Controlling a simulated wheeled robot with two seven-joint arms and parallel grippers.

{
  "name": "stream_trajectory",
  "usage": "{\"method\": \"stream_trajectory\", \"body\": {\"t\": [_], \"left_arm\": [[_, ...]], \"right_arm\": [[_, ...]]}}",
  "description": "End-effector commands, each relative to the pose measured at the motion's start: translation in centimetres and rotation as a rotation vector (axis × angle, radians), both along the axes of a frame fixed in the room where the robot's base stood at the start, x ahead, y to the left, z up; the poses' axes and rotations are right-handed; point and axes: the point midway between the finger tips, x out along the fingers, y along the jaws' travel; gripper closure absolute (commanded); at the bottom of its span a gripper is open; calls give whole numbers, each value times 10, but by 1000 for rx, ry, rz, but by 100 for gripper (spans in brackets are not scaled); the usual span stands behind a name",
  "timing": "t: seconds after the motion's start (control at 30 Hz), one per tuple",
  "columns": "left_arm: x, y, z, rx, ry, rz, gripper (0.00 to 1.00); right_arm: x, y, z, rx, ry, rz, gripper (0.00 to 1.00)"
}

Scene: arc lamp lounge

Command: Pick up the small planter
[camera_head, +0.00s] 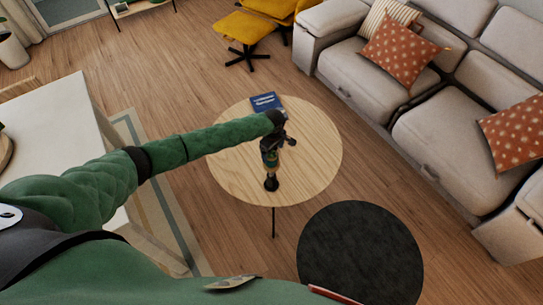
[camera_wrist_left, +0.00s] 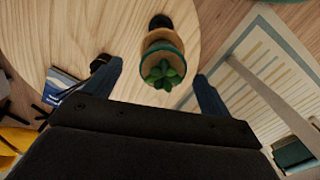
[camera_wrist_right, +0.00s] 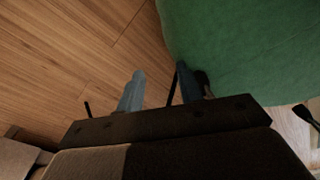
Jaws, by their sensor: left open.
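The small planter (camera_head: 271,166) stands on the round wooden table (camera_head: 318,165), mostly hidden by my left gripper in the head view. In the left wrist view the planter (camera_wrist_left: 163,70) shows from above, with a green succulent in a banded pot. My left gripper (camera_wrist_left: 158,73) is open, with one finger on each side of the plant in the picture. I cannot tell whether the fingers touch it. My right gripper (camera_wrist_right: 159,80) is open and empty, away from the table, over the wooden floor.
A blue book (camera_head: 267,103) lies at the table's far edge. A small dark thing (camera_head: 270,184) stands by the planter on the near side. A black round pouf (camera_head: 360,258) sits in front, a grey sofa (camera_head: 440,120) to the right, and a white table (camera_head: 55,130) to the left.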

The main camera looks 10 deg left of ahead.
Motion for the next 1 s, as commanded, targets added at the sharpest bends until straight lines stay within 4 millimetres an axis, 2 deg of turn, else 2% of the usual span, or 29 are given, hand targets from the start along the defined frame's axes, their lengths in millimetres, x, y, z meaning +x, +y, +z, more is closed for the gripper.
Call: {"method": "stream_trajectory", "body": {"t": [0.27,0.5,0.6,0.73,1.0], "left_arm": [[0,3,-22,1,0,-1,17],[-1,6,-45,0,-1,-2,17],[-1,6,-54,0,-1,-2,17],[-1,6,-59,1,0,-1,17],[-1,6,-58,0,0,-1,19]], "right_arm": [[0,0,-9,0,0,0,64],[-1,0,-34,0,1,0,64],[19,4,-37,2,-15,0,64],[30,6,-39,3,-20,0,64],[33,6,-37,3,-21,0,64]]}}
